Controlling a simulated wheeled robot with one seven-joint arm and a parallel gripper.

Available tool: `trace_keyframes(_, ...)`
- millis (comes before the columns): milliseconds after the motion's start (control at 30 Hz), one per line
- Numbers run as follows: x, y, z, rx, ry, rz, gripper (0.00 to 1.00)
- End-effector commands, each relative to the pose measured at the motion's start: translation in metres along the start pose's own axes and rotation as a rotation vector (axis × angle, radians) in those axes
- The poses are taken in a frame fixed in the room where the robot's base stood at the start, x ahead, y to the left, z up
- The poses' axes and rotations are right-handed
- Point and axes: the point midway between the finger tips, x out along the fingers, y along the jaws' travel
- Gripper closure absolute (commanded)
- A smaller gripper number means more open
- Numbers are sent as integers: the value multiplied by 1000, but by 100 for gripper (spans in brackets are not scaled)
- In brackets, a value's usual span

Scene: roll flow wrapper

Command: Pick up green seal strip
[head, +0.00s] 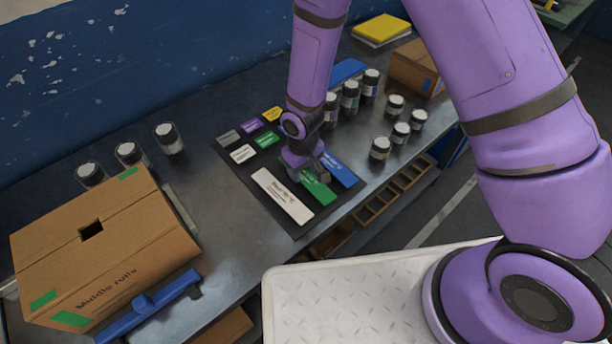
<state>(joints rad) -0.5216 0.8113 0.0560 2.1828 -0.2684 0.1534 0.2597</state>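A long green strip (319,191) lies on a dark mat (301,232), between a long white strip (281,196) and a long blue strip (341,169). My gripper (309,172) points down over the upper end of the green strip and hides part of it. I cannot tell whether it touches the strip, or whether its fingers are open or shut. A smaller green piece (265,140) lies further back on the same mat.
Small grey, purple, yellow and white pieces lie at the mat's back. Several dark jars (380,148) stand right of the mat, others (169,139) at the left. A cardboard box (101,247) and blue tool (148,305) occupy the front left. Wooden bins (376,206) sit below the table edge.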

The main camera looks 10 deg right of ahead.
Motion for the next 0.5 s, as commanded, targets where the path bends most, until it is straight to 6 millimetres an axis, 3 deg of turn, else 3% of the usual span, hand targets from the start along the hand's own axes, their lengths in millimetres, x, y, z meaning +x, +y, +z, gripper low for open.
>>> trace_keyframes(33, 0, 0, 0, 0, 0, 0, 60)
trace_keyframes(100, 0, 0, 0, 0, 0, 0, 76)
trace_keyframes(500, -1, 0, 0, 0, 0, 0, 76)
